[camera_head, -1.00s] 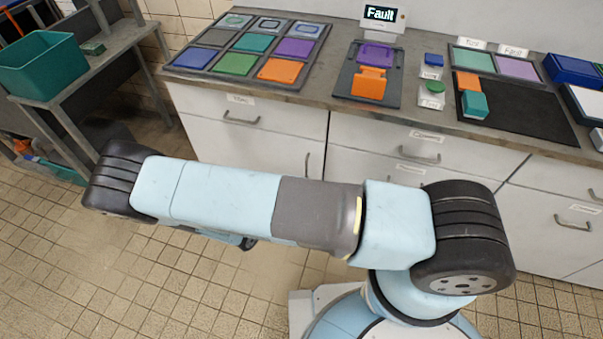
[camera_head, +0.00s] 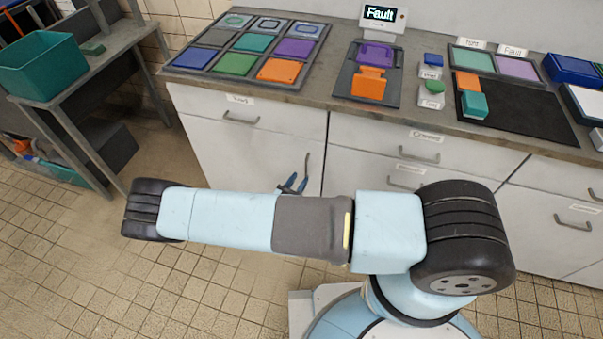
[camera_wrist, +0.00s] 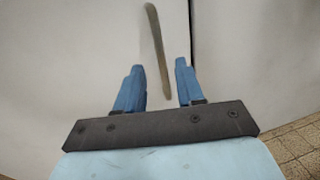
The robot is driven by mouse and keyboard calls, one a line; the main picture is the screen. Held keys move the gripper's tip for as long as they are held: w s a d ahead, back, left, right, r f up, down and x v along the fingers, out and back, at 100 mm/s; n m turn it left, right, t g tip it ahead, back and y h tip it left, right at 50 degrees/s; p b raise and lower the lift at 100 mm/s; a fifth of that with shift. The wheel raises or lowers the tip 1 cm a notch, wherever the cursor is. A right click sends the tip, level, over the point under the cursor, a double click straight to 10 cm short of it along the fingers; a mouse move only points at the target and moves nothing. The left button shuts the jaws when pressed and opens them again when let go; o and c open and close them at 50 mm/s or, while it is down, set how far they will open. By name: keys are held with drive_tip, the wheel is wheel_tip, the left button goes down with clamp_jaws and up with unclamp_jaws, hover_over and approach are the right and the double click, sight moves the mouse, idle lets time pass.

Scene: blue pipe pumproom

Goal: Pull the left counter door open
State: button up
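The left counter door (camera_head: 235,160) is a white panel below the left drawer, and it looks closed. Its vertical metal handle (camera_head: 307,166) is near the door's right edge. My gripper (camera_head: 291,181) has blue fingers and is at the lower part of the handle, partly hidden behind my arm. In the wrist view my gripper (camera_wrist: 158,64) is open, with one finger on each side of the handle's lower end (camera_wrist: 157,50). A gap shows between the handle and both fingers. I cannot tell how deep the handle sits between them.
A drawer with a horizontal handle (camera_head: 241,119) is above the door. More drawers (camera_head: 419,155) stand to the right. A side table with a green bin (camera_head: 42,65) is at left. Tiled floor (camera_head: 80,265) is free at front left.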

drive_tip(key=shift+x, duration=2.35)
drive_tip(key=shift+c, duration=0.3)
clamp_jaws()
drive_tip(key=shift+a, duration=0.1)
